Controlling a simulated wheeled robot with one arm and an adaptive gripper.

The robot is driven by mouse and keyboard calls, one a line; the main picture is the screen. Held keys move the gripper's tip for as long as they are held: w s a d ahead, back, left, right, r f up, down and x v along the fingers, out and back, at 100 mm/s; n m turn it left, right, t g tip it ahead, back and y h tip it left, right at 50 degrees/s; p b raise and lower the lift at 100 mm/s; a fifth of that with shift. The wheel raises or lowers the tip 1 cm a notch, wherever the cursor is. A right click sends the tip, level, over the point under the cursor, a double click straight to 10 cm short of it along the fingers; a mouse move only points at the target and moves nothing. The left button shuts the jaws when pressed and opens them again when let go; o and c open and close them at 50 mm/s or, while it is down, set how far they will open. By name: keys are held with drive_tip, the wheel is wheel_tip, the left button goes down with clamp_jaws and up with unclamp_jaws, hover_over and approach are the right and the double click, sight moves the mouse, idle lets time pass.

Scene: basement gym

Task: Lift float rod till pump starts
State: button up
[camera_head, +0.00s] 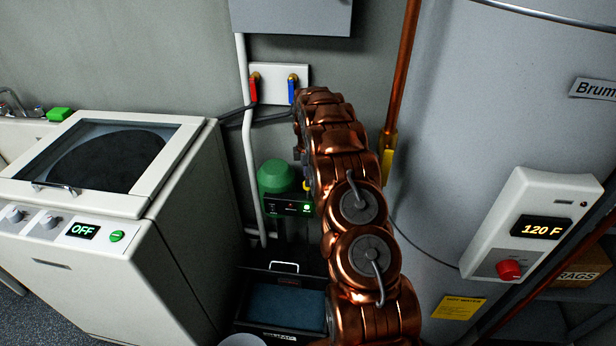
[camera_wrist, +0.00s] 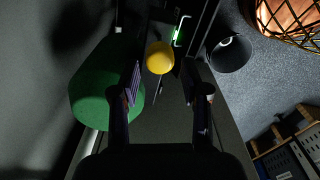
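The green pump (camera_head: 277,176) stands by the wall behind my copper-coloured arm, with a dark control box (camera_head: 290,207) showing a green light. In the wrist view the pump (camera_wrist: 105,95) is at left. A yellow knob (camera_wrist: 159,57), apparently the float rod's top, lies between and just beyond the fingertips of my gripper (camera_wrist: 163,76). The fingers are apart, with a visible gap around the knob. A bit of yellow (camera_head: 306,185) shows beside my arm in the head view. The rod below the knob is mostly hidden.
A black basin (camera_head: 250,325) with blue water sits below the pump. A washer (camera_head: 150,240) stands left, a grey water heater (camera_head: 470,130) right. A white pipe (camera_head: 248,150) runs up the wall. A dark bucket (camera_wrist: 230,53) is right of the fingers in the wrist view.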

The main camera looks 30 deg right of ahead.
drive_tip(key=shift+o, duration=0.8)
wheel_tip(320, 180, up, 12)
idle(0.6)
